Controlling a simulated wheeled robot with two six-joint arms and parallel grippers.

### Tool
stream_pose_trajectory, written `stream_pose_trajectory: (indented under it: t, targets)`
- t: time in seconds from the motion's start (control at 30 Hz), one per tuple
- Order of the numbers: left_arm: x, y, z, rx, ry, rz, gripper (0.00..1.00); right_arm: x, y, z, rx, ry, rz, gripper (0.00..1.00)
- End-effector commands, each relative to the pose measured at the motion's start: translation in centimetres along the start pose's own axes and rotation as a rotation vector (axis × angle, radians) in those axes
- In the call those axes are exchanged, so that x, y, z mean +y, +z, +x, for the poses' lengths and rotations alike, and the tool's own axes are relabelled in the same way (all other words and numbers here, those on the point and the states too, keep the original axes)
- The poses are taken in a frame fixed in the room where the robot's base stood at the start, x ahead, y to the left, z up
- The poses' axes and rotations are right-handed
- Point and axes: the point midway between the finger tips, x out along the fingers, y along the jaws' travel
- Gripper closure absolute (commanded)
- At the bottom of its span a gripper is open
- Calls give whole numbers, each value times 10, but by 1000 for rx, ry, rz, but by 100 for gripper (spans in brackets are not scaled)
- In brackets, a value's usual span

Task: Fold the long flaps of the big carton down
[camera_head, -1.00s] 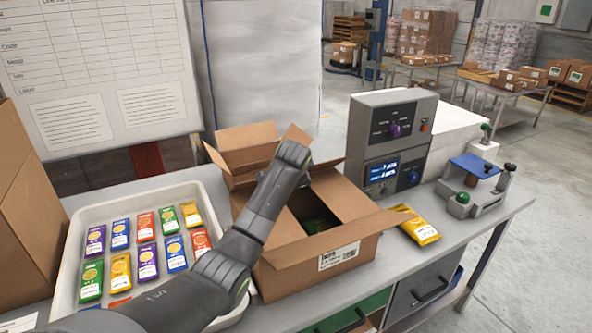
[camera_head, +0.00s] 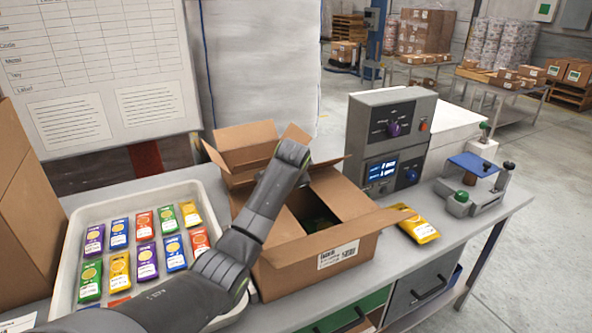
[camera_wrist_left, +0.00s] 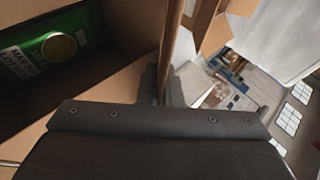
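The big carton (camera_head: 290,283) stands open on the bench, with a printed label on its front. A green pack with a label lies inside, clear in the left wrist view (camera_wrist_left: 62,48). My left arm reaches over the carton's left side, and my left gripper (camera_wrist_left: 163,88) is at its far side. In the left wrist view a cardboard edge (camera_wrist_left: 173,40) runs down to the fingertips, which look close together; whether they grip it is unclear. My right gripper is out of view.
A white tray (camera_head: 62,275) of coloured packs sits left of the carton. A yellow pack (camera_head: 418,230) lies to its right. More cardboard (camera_head: 245,136) rises behind the carton.

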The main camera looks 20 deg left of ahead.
Motion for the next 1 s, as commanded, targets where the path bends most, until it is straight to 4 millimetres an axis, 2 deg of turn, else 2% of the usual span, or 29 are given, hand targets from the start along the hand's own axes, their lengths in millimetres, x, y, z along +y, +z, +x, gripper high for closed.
stream_pose_trajectory:
  t: [0.03,0.13,0.17,0.57,0.77,1.0]
  targets:
    - [14,5,7,-12,32,-2,90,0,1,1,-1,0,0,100]
    - [12,5,6,-12,27,-1,77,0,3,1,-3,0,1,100]
    - [12,5,6,-12,26,-1,75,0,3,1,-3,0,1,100]
    - [6,4,-1,-8,13,1,75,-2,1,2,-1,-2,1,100]
    - [6,4,-23,-7,12,1,75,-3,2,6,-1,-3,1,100]
    - [6,2,-61,-6,12,1,75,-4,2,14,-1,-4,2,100]
